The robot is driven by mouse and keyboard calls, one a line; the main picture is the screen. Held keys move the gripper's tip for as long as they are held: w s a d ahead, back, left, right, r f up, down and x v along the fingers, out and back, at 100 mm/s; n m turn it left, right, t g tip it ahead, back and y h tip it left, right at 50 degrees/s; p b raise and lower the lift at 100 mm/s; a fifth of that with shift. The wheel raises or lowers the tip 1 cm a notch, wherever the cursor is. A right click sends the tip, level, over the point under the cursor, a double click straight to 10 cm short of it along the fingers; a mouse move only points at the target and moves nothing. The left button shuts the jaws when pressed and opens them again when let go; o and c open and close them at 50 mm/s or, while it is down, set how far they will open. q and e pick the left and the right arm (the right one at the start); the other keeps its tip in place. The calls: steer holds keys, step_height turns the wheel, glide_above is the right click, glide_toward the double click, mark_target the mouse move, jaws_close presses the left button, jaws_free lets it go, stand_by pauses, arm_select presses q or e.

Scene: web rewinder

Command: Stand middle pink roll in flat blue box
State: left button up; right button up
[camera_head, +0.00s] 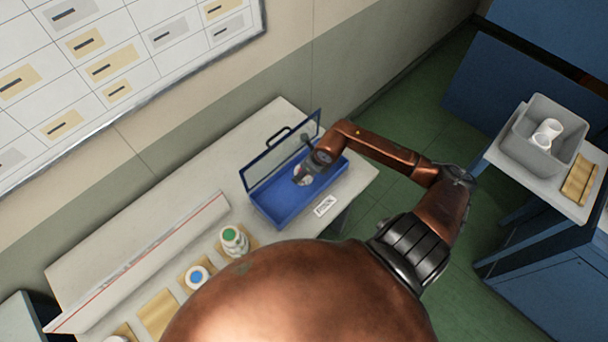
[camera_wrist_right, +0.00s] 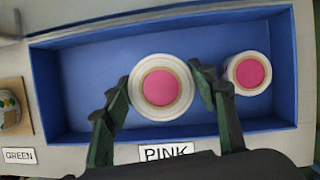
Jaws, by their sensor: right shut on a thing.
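The flat blue box (camera_head: 270,213) stands on the bench with its lid raised at the back. It also fills the right wrist view (camera_wrist_right: 80,65), with a PINK label (camera_wrist_right: 166,152) in front. My right gripper (camera_wrist_right: 165,82) is shut on a white roll with a pink core (camera_wrist_right: 162,87), one finger on each side. This roll is upright within the box outline; I cannot tell whether it touches the floor. A second pink roll (camera_wrist_right: 248,73) stands upright to its right. In the head view my right gripper (camera_head: 306,170) reaches into the box and partly hides the rolls. My left gripper is not in view.
A green-cored roll (camera_head: 233,240) and a blue-cored roll (camera_head: 197,277) stand on tan mats left of the box. A long white rail (camera_head: 150,260) lies behind them. A grey bin (camera_head: 540,135) with white items is on a side table at the right.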

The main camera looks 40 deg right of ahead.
steer(key=shift+w+d+f, duration=0.2)
steer(key=shift+d+f, duration=0.05)
steer(key=shift+f, duration=0.15)
steer(key=shift+f+p, duration=0.3)
steer(key=shift+f, duration=1.2)
steer(key=o, duration=1.3)
steer(key=shift+f, duration=0.1)
steer(key=shift+c, duration=0.2)
steer(key=v, duration=1.2)
steer(key=shift+b, duration=0.35)
